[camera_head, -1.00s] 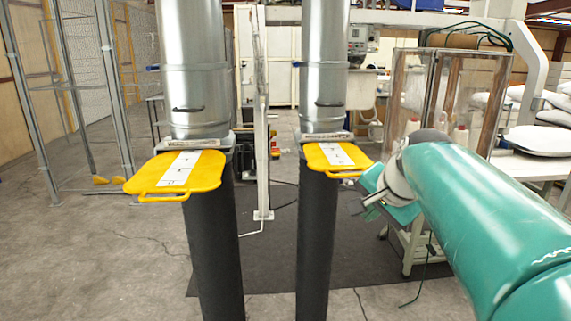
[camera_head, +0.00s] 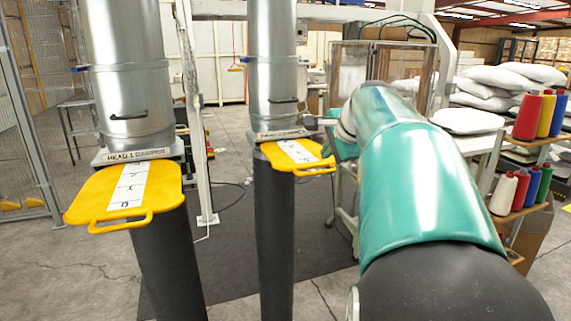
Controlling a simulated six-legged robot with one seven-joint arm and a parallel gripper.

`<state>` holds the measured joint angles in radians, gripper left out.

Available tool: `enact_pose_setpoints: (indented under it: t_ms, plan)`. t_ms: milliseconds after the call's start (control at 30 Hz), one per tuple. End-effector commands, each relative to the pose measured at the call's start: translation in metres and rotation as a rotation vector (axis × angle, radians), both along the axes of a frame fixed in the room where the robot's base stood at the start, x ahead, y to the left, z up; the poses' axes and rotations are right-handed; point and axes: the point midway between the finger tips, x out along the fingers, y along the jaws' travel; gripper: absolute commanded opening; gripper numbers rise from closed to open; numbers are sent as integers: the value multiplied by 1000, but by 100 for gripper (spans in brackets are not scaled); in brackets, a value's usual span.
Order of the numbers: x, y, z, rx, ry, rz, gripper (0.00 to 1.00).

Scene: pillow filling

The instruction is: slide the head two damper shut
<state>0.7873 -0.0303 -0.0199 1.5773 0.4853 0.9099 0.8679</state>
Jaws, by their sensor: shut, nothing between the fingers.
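The right-hand damper is a yellow plate (camera_head: 308,163) with a white scale strip (camera_head: 296,151) and a looped handle at its front right. It sticks out from the collar under the right metal duct (camera_head: 272,70). Its own label is too small to read, but the left collar reads "HEAD 1 DAMPER". My gripper (camera_head: 318,122) is shut and empty, just above and right of this plate. It is partly hidden by my wrist, and I cannot tell if it touches the plate.
The left yellow damper plate (camera_head: 126,192) sticks out nearer to me, under the left duct (camera_head: 126,80). Black tubes run down below both. A thin grey post (camera_head: 197,130) stands between them. Thread spools (camera_head: 529,118) on a shelf and white pillows (camera_head: 500,85) are at the right.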

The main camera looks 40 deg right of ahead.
Motion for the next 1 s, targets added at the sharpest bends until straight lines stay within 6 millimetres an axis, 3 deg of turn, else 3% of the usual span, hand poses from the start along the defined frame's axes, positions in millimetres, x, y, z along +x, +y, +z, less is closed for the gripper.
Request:
enact_pose_setpoints:
  t_ms: [267,700,1000]
  plan:
    - [5,-15,-10,8,-3,-18,0]
    - [57,-30,-60,6,-5,-15,0]
    - [67,-30,-66,4,-7,-14,0]
